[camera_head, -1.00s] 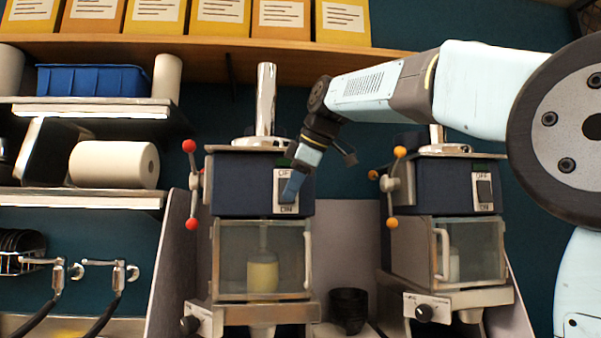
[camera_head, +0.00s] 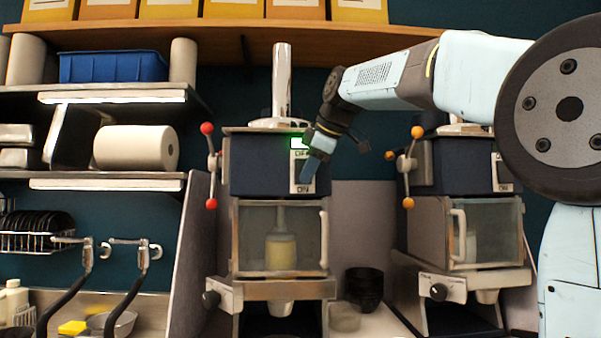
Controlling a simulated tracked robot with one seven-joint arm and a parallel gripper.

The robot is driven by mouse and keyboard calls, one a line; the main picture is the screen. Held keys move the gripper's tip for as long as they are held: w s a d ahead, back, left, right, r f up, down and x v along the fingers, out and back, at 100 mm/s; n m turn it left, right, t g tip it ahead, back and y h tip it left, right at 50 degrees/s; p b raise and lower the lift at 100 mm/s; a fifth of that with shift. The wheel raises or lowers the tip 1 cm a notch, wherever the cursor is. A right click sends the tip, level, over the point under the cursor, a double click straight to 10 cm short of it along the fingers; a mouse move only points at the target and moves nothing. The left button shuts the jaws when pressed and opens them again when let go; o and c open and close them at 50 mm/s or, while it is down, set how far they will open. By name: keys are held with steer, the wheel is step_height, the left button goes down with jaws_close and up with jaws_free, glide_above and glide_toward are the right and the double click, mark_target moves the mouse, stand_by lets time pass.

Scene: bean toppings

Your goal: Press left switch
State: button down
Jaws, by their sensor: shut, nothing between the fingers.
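The left machine (camera_head: 260,168) is a dark blue box with red lever knobs and a clear front chamber below. A green light (camera_head: 297,142) glows just above the plate. My gripper (camera_head: 313,172) is shut and empty, in front of the plate at its lower right, and hides much of the rocker. I cannot tell whether the fingertips touch it. The right machine (camera_head: 462,162) has orange knobs and its own switch plate (camera_head: 502,172).
Black bowls (camera_head: 363,289) are stacked on the counter between the machines. A shelf unit at the left holds a blue bin (camera_head: 113,66) and a paper roll (camera_head: 137,148). My arm spans the upper right, in front of the right machine's top.

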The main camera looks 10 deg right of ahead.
steer(key=shift+w+a, duration=0.15)
steer(key=shift+a, duration=0.05)
steer(key=shift+r, duration=0.1)
